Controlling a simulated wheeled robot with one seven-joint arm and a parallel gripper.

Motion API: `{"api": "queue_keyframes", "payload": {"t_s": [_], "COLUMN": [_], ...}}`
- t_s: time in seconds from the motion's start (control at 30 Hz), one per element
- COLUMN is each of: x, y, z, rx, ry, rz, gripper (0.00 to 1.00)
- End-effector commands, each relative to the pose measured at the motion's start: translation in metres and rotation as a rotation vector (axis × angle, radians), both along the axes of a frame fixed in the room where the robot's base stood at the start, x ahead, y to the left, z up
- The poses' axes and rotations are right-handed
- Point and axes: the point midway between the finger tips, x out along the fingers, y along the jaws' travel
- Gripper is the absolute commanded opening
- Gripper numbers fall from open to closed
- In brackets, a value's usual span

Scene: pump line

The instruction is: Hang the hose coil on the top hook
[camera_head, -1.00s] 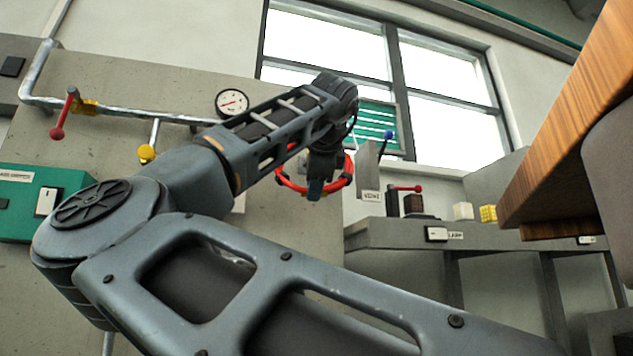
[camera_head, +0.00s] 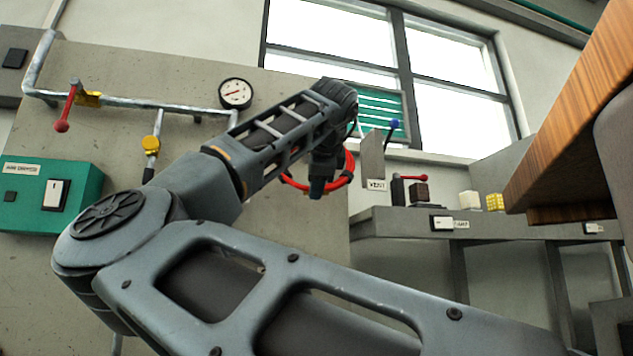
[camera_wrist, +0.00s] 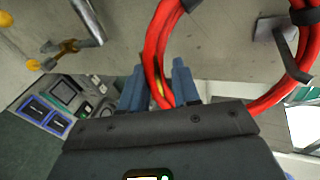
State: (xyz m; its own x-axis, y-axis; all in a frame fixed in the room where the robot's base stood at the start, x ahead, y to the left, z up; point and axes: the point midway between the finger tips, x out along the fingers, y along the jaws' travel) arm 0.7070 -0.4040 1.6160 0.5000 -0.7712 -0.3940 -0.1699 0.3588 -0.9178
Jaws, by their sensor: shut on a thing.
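The red hose coil (camera_head: 348,172) shows in the head view beside the end of my arm, partly hidden behind it. My gripper (camera_head: 316,188) is shut on its rim, and the coil is off the ground. In the wrist view the coil (camera_wrist: 152,45) passes between the blue fingers of my gripper (camera_wrist: 158,88) and loops up and to the right, with dark bands on it. A grey plate with a dark bar (camera_wrist: 272,30) shows inside the loop against the wall; I cannot tell whether this is the top hook. No hook is clear in the head view.
A concrete wall panel (camera_head: 190,75) carries pipes, a gauge (camera_head: 235,93), a red-handled valve (camera_head: 66,110) and a green switch box (camera_head: 50,195). A grey bench (camera_head: 470,222) stands right, beneath the window. A wooden edge (camera_head: 570,125) juts in at upper right.

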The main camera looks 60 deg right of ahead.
Motion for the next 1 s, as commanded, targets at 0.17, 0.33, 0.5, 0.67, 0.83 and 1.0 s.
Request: {"api": "queue_keyframes", "payload": {"t_s": [0.17,0.33,0.5,0.67,0.83,1.0], "x": [0.0010,0.0010,0.0011,0.0007,0.0006,-0.0006], "y": [0.0000,0.0000,0.0001,0.0001,0.0001,0.0019], "z": [-0.0040,-0.0050,-0.0052,-0.0038,-0.0029,-0.0024], "rx": [0.008,0.011,0.011,0.008,0.006,0.007], "ry": [0.006,0.007,0.007,0.006,0.003,0.004], "rz": [0.002,0.002,0.002,0.002,0.001,0.001], "gripper": [0.00,0.00,0.41,0.56,0.61,0.61]}}
